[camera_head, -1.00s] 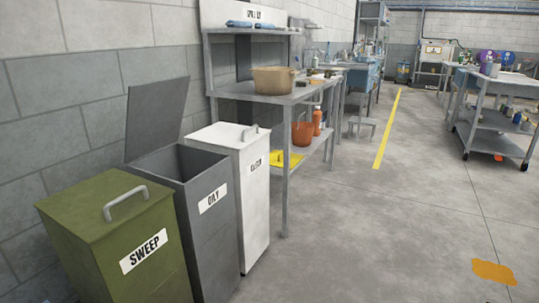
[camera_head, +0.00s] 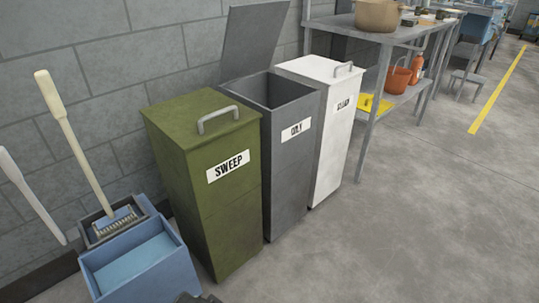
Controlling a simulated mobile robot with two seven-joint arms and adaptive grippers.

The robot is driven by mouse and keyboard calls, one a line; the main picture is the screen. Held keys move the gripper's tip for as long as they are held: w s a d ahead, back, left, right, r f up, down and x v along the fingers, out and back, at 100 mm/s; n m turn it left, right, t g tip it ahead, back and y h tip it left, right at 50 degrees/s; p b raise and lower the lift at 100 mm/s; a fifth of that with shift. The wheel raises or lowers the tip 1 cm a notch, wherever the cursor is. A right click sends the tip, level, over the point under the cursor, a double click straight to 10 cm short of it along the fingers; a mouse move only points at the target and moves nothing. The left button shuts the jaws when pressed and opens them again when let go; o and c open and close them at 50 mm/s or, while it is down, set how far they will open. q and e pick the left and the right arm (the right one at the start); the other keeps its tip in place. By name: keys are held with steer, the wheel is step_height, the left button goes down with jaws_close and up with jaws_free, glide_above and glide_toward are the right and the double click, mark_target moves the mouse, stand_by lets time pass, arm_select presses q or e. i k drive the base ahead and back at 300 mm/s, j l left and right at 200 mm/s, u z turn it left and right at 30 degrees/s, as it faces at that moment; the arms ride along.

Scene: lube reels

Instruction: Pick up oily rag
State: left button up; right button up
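No oily rag can be made out in the head view. A grey bin (camera_head: 290,178) labelled OILY stands against the wall with its lid (camera_head: 254,45) raised. Its opening shows dark, and its bottom is hidden. Neither of my grippers can be made out. A small dark part shows at the bottom edge, too cut off to identify.
A green SWEEP bin (camera_head: 206,190) and a white bin (camera_head: 335,130) flank the grey one, both lids shut. A blue bucket (camera_head: 140,262) and a brush (camera_head: 75,145) are at left. A metal shelf (camera_head: 360,33) stands beyond. Floor (camera_head: 430,220) at right is clear.

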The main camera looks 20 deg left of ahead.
mark_target(410, 22)
steer(key=i+l, duration=0.75)
steer(key=i, duration=0.25)
steer(key=i+l+z, duration=0.1)
steer(key=i+l, duration=0.65)
steer(key=i, duration=0.2)
steer(key=i+l, duration=0.35)
steer(key=i, duration=0.15)
